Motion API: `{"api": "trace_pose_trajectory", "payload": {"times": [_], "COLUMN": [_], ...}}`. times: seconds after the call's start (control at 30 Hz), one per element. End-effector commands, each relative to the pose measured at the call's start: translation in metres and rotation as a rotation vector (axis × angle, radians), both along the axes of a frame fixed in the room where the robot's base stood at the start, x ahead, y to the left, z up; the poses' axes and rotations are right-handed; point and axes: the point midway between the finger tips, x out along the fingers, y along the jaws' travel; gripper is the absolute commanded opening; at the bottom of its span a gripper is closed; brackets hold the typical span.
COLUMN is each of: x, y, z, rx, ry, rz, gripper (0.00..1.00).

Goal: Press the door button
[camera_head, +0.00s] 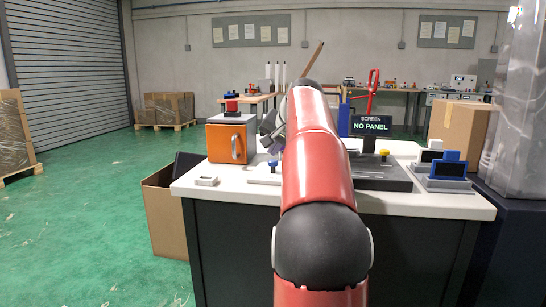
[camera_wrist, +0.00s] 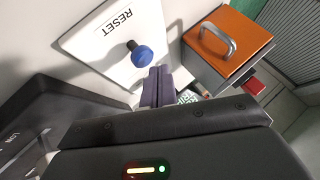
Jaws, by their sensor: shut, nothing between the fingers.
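An orange box with a silver handle (camera_head: 228,143) stands on the left of the white table, with a red piece (camera_head: 231,105) on top. The box also shows upper right in the wrist view (camera_wrist: 232,42). No button labelled "door" can be read. A white plate marked RESET (camera_wrist: 105,35) carries a blue round knob (camera_wrist: 142,57). My gripper (camera_wrist: 160,72) is shut and empty, its fingertips close to the blue knob; I cannot tell if they touch.
A screen reading NO PANEL (camera_head: 370,125) stands behind a dark grey plate with a yellow knob (camera_head: 384,153). A blue and grey device (camera_head: 448,168) sits at the right. A small white block (camera_head: 205,181) lies near the front left edge. An open cardboard box (camera_head: 166,222) stands left of the table.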

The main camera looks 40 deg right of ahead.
Motion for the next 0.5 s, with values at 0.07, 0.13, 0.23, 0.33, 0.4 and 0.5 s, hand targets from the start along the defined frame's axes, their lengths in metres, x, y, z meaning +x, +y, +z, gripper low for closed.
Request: {"api": "trace_pose_trajectory", "payload": {"times": [0.07,0.13,0.23,0.33,0.4,0.5], "x": [0.000,0.000,0.000,0.000,0.000,0.000], "y": [0.000,0.000,0.000,0.000,0.000,0.000], "z": [0.002,0.002,0.001,0.003,0.008,0.019], "rx": [0.000,0.000,0.000,0.000,0.000,0.000], "ry": [0.000,0.000,0.000,-0.001,-0.001,-0.001], "rz": [0.000,0.000,0.000,0.000,0.000,0.000], "gripper": [0.00,0.00,0.00,0.00,0.00,0.00]}}
